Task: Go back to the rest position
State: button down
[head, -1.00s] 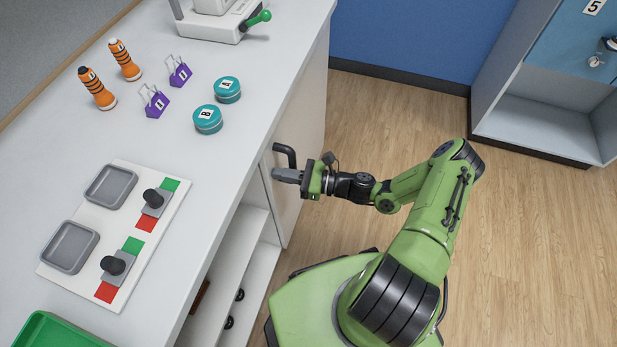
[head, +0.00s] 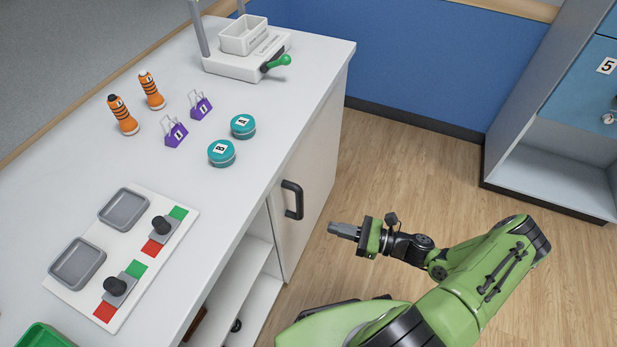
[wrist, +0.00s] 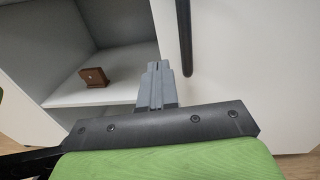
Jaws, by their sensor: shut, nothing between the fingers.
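My gripper (head: 344,231) is at the end of my green arm, over the wood floor to the right of the white counter in the head view. Its grey fingers are together with nothing between them, and they also show in the wrist view (wrist: 158,84). The black door handle (head: 293,199) on the counter's side is to the left of the fingertips, with a gap between them in the head view. The handle also shows in the wrist view (wrist: 184,38), just right of the fingers. The cabinet door (head: 312,190) looks closed beside an open shelf bay.
A brown object (wrist: 95,77) sits on the shelf. Floor (head: 410,165) is clear around my arm.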

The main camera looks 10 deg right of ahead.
jog(key=s+r+n+g+h+p, duration=0.1)
jog(key=s+r+n+h+p, duration=0.3)
jog(key=r+n, duration=0.4)
jog(key=s+a+r+n+g+h+p, duration=0.1)
jog(key=s+r+n+h+p, duration=0.3)
jog(key=r, duration=1.6)
jog(key=s+r+n+g+h+p, duration=0.1)
jog(key=s+r+n+h+p, duration=0.2)
jog(key=s+r+n+h, duration=0.4)
notch_tip(320, 180, up, 7)
jog(key=n, duration=0.5)
jog(key=shift+s+a+h+p, duration=0.15)
jog(key=shift+a+h+p, duration=0.15)
jog(key=shift+a+p, duration=0.1)
